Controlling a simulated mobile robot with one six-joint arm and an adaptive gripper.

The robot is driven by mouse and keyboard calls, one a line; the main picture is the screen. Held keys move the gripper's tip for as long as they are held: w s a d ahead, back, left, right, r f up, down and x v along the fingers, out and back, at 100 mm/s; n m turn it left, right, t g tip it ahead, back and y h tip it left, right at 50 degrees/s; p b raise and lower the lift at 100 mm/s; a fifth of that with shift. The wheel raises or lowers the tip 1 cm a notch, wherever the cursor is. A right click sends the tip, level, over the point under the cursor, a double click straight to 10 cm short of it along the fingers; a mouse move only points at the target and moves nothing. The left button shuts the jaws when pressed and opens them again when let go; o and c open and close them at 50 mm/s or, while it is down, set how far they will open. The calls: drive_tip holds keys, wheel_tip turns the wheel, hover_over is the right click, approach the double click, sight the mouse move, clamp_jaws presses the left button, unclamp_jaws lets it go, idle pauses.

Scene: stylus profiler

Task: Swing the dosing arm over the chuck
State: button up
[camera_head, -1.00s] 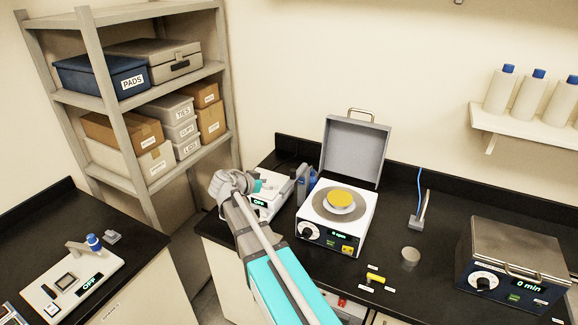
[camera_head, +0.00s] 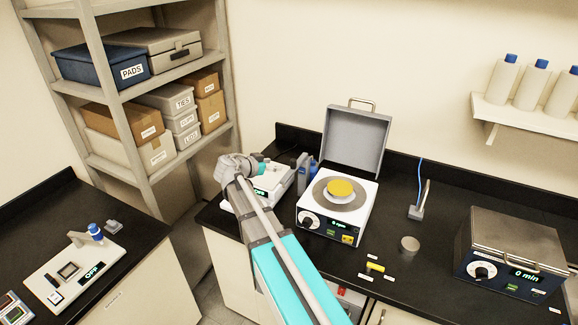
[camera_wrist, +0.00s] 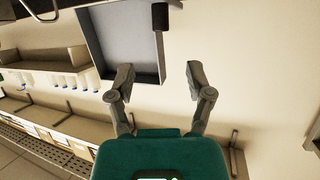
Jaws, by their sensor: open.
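The spin coater (camera_head: 318,228) is a white box on the black bench, with its grey lid (camera_head: 355,140) raised. Its round grey chuck plate (camera_head: 322,197) carries a yellow disc (camera_head: 340,188). A blue-grey upright part with a blue top, which looks like the dosing arm (camera_head: 303,174), stands at the coater's left side, clear of the chuck. My gripper's fingers (camera_wrist: 160,75) are open and empty in the wrist view. In the head view my arm reaches to the left of the coater, and its fingers are not clear there. A dark cylinder (camera_wrist: 160,16) shows beyond the fingers; I cannot tell what it is.
A white device reading OFF (camera_head: 272,187) sits behind my wrist. A hotplate-like box (camera_head: 510,255) stands at right. A small yellow part (camera_head: 376,267) and a grey disc (camera_head: 410,244) lie on the bench. A shelf rack (camera_head: 140,95) stands at left.

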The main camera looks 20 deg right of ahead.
sight(293, 160)
drive_tip(key=b+x, duration=0.4)
drive_tip(key=x, duration=0.7)
drive_tip(key=shift+d, duration=0.2)
